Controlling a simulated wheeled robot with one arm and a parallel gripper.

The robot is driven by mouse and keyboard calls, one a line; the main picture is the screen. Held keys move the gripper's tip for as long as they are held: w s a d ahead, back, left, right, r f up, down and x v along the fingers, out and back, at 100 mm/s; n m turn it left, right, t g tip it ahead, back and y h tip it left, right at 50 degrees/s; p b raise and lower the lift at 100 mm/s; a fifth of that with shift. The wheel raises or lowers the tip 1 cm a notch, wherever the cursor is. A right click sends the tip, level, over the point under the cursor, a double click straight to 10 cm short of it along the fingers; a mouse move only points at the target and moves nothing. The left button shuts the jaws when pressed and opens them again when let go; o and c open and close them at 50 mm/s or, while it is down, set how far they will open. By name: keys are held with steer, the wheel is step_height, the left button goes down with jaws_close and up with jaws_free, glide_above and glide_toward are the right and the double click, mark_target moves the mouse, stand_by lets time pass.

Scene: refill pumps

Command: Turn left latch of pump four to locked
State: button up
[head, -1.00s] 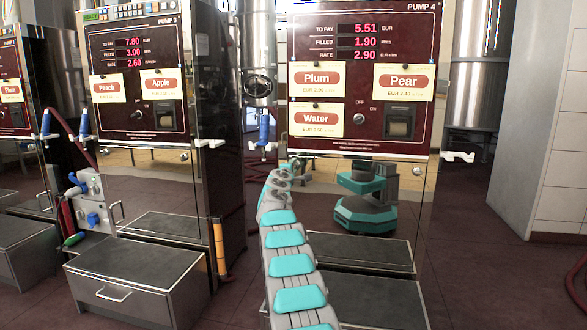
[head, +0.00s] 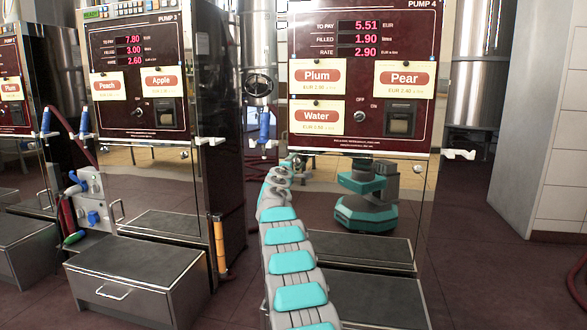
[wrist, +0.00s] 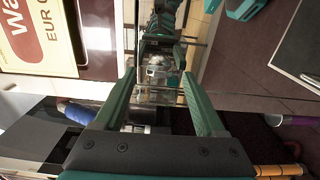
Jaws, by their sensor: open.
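Pump four (head: 362,75) is the dark red and mirrored cabinet in the right half of the head view. My gripper (head: 292,162) is at the upper left of its mirrored lower door (head: 385,225), just under the dark red panel. The left latch cannot be made out in the head view, as my gripper covers that corner. In the wrist view my gripper (wrist: 162,76) has its two green fingers apart. Bright metal shows between the fingertips, mixed with a reflection of my arm. I cannot tell the latch or its turn there.
A white bracket with a blue-handled nozzle (head: 264,128) is close to the left of my gripper. Another white bracket (head: 458,154) sticks out at the right. A dark-topped step (head: 370,298) stands before the pump. Pump three (head: 140,80) is at the left.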

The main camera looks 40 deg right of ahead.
mark_target(295, 164)
steer(key=b+v, duration=0.3)
steer(key=b, duration=0.1)
steer(key=shift+s+a+f, duration=0.1)
steer(key=shift+f, duration=0.05)
steer(key=shift+b+v, duration=1.3)
steer(key=shift+v, duration=0.7)
